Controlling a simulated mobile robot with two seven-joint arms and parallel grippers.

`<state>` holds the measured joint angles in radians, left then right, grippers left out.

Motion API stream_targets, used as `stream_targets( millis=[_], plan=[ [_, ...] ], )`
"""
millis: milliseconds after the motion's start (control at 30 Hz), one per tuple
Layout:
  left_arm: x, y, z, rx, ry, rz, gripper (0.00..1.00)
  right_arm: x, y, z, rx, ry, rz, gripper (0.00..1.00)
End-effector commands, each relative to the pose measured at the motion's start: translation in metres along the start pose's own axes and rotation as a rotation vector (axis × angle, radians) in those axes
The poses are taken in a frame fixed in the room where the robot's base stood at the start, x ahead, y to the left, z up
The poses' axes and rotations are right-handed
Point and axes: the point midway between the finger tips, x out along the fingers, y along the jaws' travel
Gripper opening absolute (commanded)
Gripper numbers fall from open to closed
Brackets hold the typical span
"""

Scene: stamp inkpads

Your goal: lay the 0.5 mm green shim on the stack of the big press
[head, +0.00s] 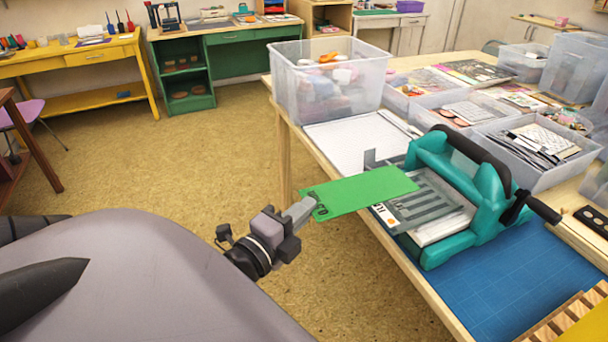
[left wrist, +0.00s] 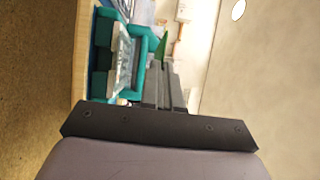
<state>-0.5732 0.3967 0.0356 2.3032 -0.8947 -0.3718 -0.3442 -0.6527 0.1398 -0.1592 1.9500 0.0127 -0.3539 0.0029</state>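The green shim (head: 362,192) is a thin flat sheet with dark printing at its left end. My left gripper (head: 306,207) is shut on that left end and holds the sheet out over the table's edge. In the left wrist view the shim (left wrist: 162,46) shows as a thin green sliver beyond the fingers (left wrist: 165,92). The teal big press (head: 435,158) stands on the table with a stack (head: 428,212) of grey slotted plates. The shim's right end overlaps the stack's left part in the head view. I cannot tell whether they touch. My right gripper is out of view.
A clear bin (head: 328,92) stands behind the press at the table's left corner. Low trays (head: 541,176) of parts sit behind and to the right. The press's crank handle (head: 541,208) sticks out right. A blue mat (head: 500,290) lies in front, mostly bare.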

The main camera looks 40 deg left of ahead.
Motion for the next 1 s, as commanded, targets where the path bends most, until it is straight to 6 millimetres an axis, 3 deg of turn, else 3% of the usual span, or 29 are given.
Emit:
stream_targets(
  millis=[167, 967, 1000],
  plan=[
    [0.008, -0.002, -0.004, -0.002, -0.005, -0.004, 0.0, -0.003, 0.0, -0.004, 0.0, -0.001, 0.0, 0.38],
    [0.088, 0.004, -0.049, -0.002, -0.005, -0.003, 0.0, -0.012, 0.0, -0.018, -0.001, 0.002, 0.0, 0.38],
    [0.087, 0.013, -0.048, -0.001, -0.005, 0.0, 0.0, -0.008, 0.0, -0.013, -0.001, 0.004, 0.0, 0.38]
  ],
)
